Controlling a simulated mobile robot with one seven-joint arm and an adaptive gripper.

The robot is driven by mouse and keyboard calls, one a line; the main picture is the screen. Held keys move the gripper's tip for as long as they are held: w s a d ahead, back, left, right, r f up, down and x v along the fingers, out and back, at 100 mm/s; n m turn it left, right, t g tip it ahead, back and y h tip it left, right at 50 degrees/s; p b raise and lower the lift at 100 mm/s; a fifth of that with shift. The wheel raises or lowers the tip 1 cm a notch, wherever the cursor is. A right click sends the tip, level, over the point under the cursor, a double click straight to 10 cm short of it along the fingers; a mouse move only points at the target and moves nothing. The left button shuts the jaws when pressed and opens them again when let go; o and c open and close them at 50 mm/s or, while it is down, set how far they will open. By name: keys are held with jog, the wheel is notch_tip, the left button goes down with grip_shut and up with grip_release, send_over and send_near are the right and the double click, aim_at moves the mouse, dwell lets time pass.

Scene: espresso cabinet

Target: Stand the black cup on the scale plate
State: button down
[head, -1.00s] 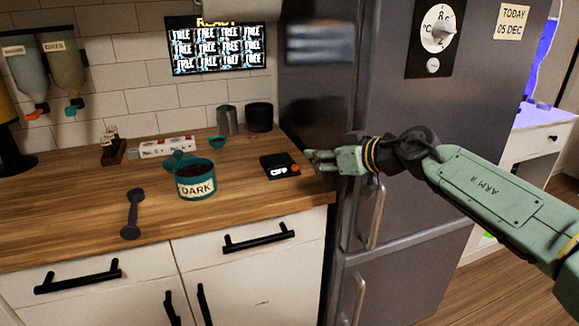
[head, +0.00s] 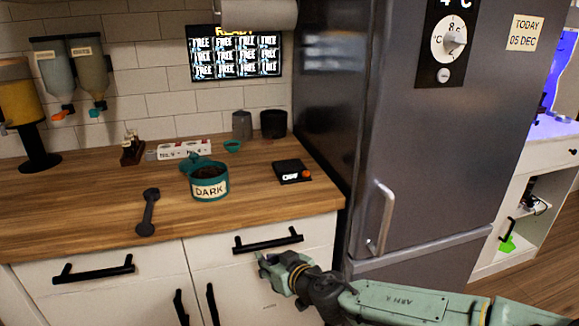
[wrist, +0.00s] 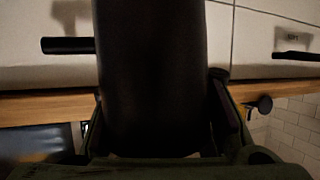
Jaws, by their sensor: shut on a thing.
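A black cup (head: 273,124) stands upright at the back of the counter beside the fridge. The small black scale (head: 289,165) lies nearer the front, with a lit display and orange knob; its dark plate looks empty. My green gripper (head: 266,267) is low in front of the right drawer, below the counter edge and apart from cup and scale. In the wrist view, a large, smooth dark thing (wrist: 152,75) fills the space between my fingers. I cannot tell what it is; in the head view it does not show clearly.
A grey cup (head: 242,125) stands left of the black one. The drawer handle (head: 268,241) is close to my gripper. The fridge (head: 335,110) bounds the right.

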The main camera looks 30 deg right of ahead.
jog(key=w+a+f, duration=0.1)
jog(key=a+f, duration=0.6)
jog(key=f, duration=0.3)
jog(key=w+a+f+h, duration=0.1)
jog(key=a+f, duration=0.7)
jog(key=f, duration=0.3)
jog(key=w+a+f+m, duration=0.1)
jog(key=a+f, duration=0.7)
jog(key=f, duration=0.3)
jog(key=shift+w+a+f+h, duration=0.15)
jog(key=shift+w+a+h, duration=0.05)
jog(key=shift+a+h, duration=0.1)
